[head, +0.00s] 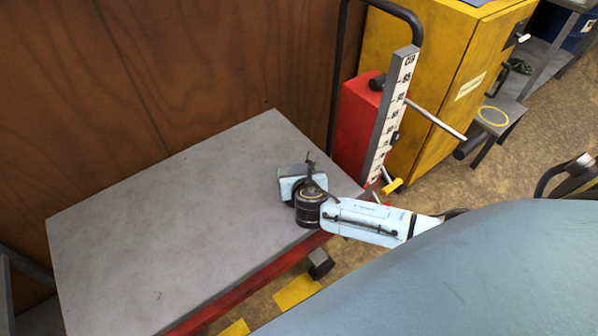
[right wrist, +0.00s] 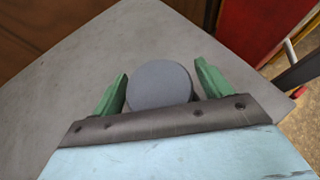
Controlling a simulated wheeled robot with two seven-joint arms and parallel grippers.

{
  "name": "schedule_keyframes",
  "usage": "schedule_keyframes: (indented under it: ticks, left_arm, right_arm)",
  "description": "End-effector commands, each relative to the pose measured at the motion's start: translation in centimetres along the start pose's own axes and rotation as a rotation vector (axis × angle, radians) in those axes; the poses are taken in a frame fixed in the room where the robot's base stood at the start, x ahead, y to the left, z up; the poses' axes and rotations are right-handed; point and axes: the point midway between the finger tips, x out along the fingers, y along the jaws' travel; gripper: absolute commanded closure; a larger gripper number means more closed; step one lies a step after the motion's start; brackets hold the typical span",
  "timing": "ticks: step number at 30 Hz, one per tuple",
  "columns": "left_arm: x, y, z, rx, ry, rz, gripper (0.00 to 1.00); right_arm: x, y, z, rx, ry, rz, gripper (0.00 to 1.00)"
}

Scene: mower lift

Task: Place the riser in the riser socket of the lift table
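The lift table (head: 170,210) has a grey top with a red frame below its front edge. My right gripper (head: 299,170) is low over the tabletop near its right corner, pointing away from its arm. In the right wrist view, a round dark-grey cylinder, apparently the riser (right wrist: 159,84), sits between the green fingers of my right gripper (right wrist: 161,82). The fingers are close beside it; whether they press on it is unclear. The riser socket cannot be made out; the gripper and riser may cover it. My left gripper is not in view.
A red column with a white scale (head: 392,115) and a black handle rail stands at the table's right end. A yellow cabinet (head: 440,70) is behind it, with a small stool (head: 496,118) to the right. A brown wooden panel (head: 180,80) borders the back. The left tabletop is clear.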

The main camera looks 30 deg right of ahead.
Motion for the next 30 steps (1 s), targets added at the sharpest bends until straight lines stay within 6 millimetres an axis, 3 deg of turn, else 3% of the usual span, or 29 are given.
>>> schedule_keyframes:
  ticks: [11,14,25,30]
  left_arm:
    - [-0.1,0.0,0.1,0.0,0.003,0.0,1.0]
    - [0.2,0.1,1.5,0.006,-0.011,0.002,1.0]
    - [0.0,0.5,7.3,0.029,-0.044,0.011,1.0]
    - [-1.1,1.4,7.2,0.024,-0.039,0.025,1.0]
  right_arm:
    - [-0.3,0.0,0.3,-0.001,0.0,0.001,0.23]
    - [-1.2,0.0,0.3,-0.001,0.001,0.001,0.23]
    - [-6.6,0.0,0.4,0.0,0.001,0.002,0.23]
    - [-10.0,0.0,0.4,0.0,0.001,0.002,0.23]
